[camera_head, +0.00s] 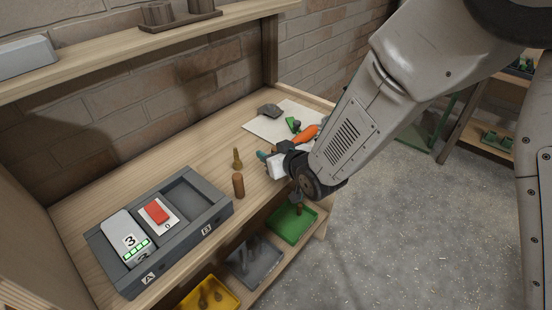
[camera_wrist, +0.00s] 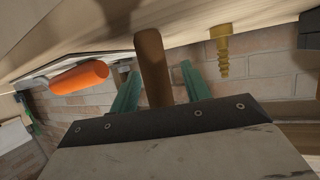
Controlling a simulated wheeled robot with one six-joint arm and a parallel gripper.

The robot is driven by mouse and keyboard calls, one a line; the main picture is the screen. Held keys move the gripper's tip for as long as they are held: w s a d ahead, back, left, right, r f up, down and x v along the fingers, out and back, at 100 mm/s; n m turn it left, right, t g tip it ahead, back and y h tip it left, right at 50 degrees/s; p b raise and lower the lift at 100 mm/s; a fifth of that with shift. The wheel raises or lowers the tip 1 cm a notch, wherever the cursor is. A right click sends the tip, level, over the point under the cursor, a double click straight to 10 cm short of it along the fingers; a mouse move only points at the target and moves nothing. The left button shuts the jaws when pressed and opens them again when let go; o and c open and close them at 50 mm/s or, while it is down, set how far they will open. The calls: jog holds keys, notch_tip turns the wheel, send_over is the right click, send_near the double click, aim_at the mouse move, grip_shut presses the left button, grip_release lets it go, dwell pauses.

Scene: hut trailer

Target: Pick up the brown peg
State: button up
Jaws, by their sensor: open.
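The brown peg (camera_head: 238,185) stands upright on the wooden workbench, right of the grey tray. My gripper (camera_head: 264,157) is to the right of the peg in the head view, with a gap between them. In the wrist view the brown peg (camera_wrist: 152,65) shows between the two teal fingers of my open gripper (camera_wrist: 160,75). Its end there is partly hidden by the gripper body. A brass-coloured stepped peg (camera_head: 237,160) stands just behind the brown one, and shows right of the fingers in the wrist view (camera_wrist: 223,50).
The grey tray (camera_head: 219,221) holds a grey block marked 3 (camera_head: 124,236) and a red switch (camera_head: 157,211). An orange-handled tool (camera_head: 306,134) lies behind my gripper. Green (camera_head: 306,236), grey and yellow bins sit below the bench edge. A shelf (camera_head: 150,43) runs above.

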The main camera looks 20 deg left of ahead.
grip_shut()
jog(key=shift+r, duration=0.15)
